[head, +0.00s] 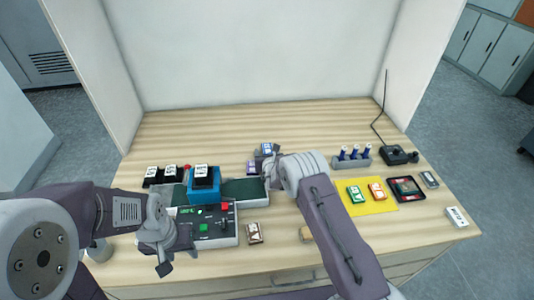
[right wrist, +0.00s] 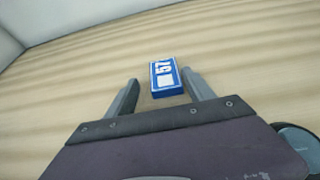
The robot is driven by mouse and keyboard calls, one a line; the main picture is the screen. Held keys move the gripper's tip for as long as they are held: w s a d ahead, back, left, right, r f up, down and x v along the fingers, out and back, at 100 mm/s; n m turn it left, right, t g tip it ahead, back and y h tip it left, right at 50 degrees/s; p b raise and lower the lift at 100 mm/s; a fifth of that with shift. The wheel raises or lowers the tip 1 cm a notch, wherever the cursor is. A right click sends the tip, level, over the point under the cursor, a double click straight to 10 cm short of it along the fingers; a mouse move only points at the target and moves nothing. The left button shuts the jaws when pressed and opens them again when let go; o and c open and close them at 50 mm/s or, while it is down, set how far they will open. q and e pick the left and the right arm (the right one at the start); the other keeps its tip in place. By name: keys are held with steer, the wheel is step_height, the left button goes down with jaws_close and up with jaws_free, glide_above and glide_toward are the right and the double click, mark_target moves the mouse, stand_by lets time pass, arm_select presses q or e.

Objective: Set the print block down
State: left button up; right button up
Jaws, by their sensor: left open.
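In the right wrist view the two fingers of my right gripper (right wrist: 160,82) stand apart, one on each side of the block's near end, with gaps visible. Another block, purple (head: 251,167), sits left of the right gripper in the head view. My left gripper (head: 165,258) is open and empty at the front left, before the laminating machine (head: 212,232).
The machine has a blue housing (head: 203,191) and a green belt (head: 243,190). Black-and-white blocks (head: 151,172) stand left. On the right are a yellow mat (head: 372,205) with green and orange blocks, a bottle rack (head: 351,160), a dark tray (head: 407,189) and a joystick-like box (head: 395,154). The back table is clear.

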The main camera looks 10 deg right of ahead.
steer(key=shift+a, duration=0.1)
steer(key=shift+d+r, duration=0.2)
steer(key=shift+r, duration=0.05)
steer(key=shift+s, duration=0.25)
arm_select(q)
steer(key=shift+f, duration=0.25)
arm_select(e)
steer(key=v, duration=1.1)
steer(key=shift+s+r, duration=0.1)
steer(key=shift+s, duration=0.25)
arm_select(q)
steer(key=shift+d, duration=0.1)
arm_select(e)
steer(key=shift+d, duration=0.1)
